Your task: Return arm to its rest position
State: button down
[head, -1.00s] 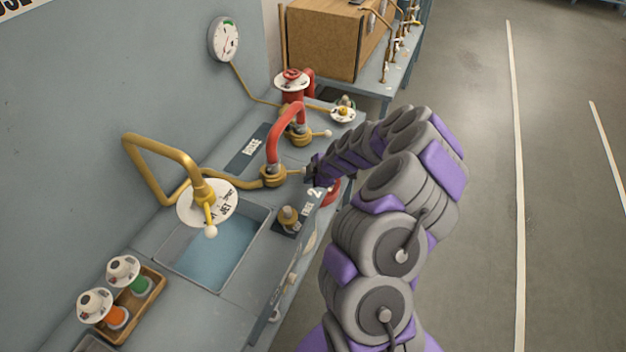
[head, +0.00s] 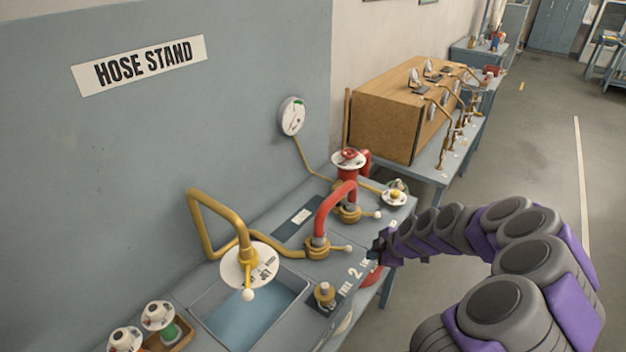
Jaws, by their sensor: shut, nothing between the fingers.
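My arm comes in from the lower right in the head view, a chain of grey rounded links with purple panels. It bends over and reaches left toward the bench's front edge. My gripper (head: 378,247) is at its far end, small and dark, shut and empty. It shows close to the bench edge, right of the red curved pipe (head: 335,206) and above the red round part (head: 371,277) at the bench front. I cannot tell whether it touches anything.
The hose stand bench (head: 284,253) carries a yellow spout (head: 215,212), a basin (head: 246,312), a brass fitting (head: 325,294) and a red valve (head: 349,160). A gauge (head: 292,116) hangs on the wall. A wooden box (head: 400,110) stands on a farther table.

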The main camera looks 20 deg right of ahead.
jog(key=s+a+r+m+g, duration=0.2)
jog(key=s+a+r, duration=0.4)
jog(key=a, duration=0.3)
jog(key=s+a+r+m+g, duration=0.2)
jog(key=s+a+r, duration=0.45)
jog(key=a, duration=0.25)
jog(key=s+a+r+m+g+h, duration=0.1)
jog(key=s+m, duration=0.4)
jog(key=s, duration=0.7)
jog(key=s+r+m+g+h, duration=0.2)
jog(key=s+m, duration=0.3)
jog(key=s, duration=0.7)
jog(key=shift+a+r+g, duration=0.4)
jog(key=shift+r, duration=0.5)
jog(key=c, duration=1.8)
grip_release()
jog(key=shift+w, duration=0.1)
jog(key=shift+c, duration=0.2)
